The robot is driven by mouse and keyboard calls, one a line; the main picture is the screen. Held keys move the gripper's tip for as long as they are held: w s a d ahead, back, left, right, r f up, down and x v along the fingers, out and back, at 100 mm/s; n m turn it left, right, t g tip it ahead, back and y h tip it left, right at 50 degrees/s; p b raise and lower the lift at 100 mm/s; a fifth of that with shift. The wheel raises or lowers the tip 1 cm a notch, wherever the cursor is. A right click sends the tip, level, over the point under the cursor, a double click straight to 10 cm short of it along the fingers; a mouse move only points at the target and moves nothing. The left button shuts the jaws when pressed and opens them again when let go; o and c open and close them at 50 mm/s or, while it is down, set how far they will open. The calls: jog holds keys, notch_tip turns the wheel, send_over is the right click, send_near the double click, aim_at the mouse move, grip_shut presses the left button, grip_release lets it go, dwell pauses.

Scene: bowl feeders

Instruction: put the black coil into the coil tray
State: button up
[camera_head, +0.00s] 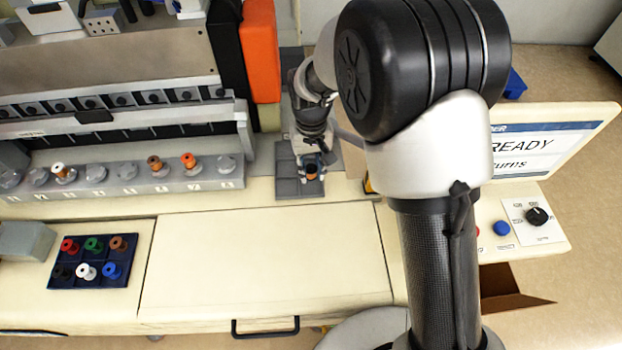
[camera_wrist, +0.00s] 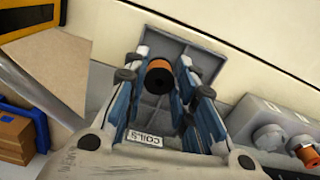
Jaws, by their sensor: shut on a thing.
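My gripper (camera_head: 311,163) is at the coil tray, a shallow grey compartmented tray (camera_head: 287,186) at the back of the bench. In the wrist view my gripper (camera_wrist: 161,84) is shut on the black coil (camera_wrist: 158,83), which has a black end facing the camera and a copper-orange winding. The coil also shows below the fingers in the head view (camera_head: 311,176). The coil tray (camera_wrist: 176,47) spreads beneath it in the wrist view, with a label reading COILS. I cannot tell whether the coil touches the tray floor.
A feeder machine with a row of pegs (camera_head: 127,172), some bearing spools, stands to the left. A dark blue tray (camera_head: 100,286) with several coloured spools lies front left. An orange post (camera_head: 261,50) rises behind the coil tray. The pale panel (camera_head: 262,262) in front is clear.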

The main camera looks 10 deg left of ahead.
aim_at(311, 179)
jog(key=shift+f+b, duration=0.35)
jog(key=shift+f, duration=2.05)
jog(key=shift+f, duration=0.1)
jog(key=o, duration=0.9)
jog(key=shift+c, duration=0.2)
